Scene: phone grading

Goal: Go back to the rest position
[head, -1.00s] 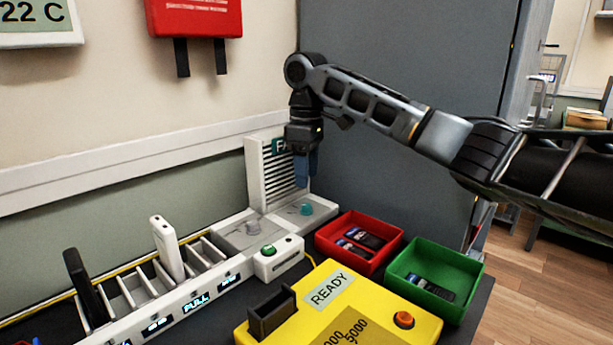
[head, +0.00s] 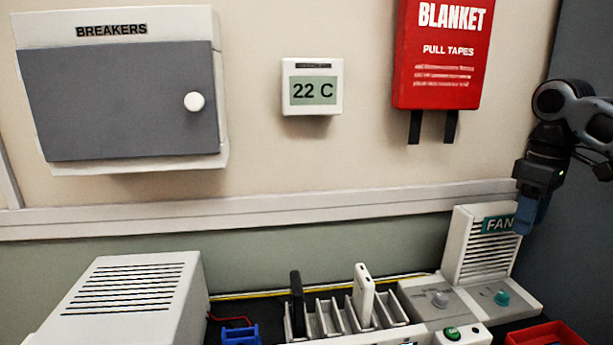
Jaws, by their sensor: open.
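My gripper (head: 528,213) is at the right of the head view, pointing down with blue fingertips. It is raised in front of the right edge of the white fan unit (head: 474,249) and hides part of it. The fingers overlap from this angle, so the gap between them is hard to see, and nothing shows held in them. Only the end of my arm is in view.
A slotted rack (head: 327,319) holds a black phone (head: 297,303) and a white phone (head: 363,294). A white vented box (head: 134,296) stands left, beside a blue object (head: 240,335). A red tray (head: 553,334) is cut off lower right. Breaker box, thermometer and fire blanket hang on the wall.

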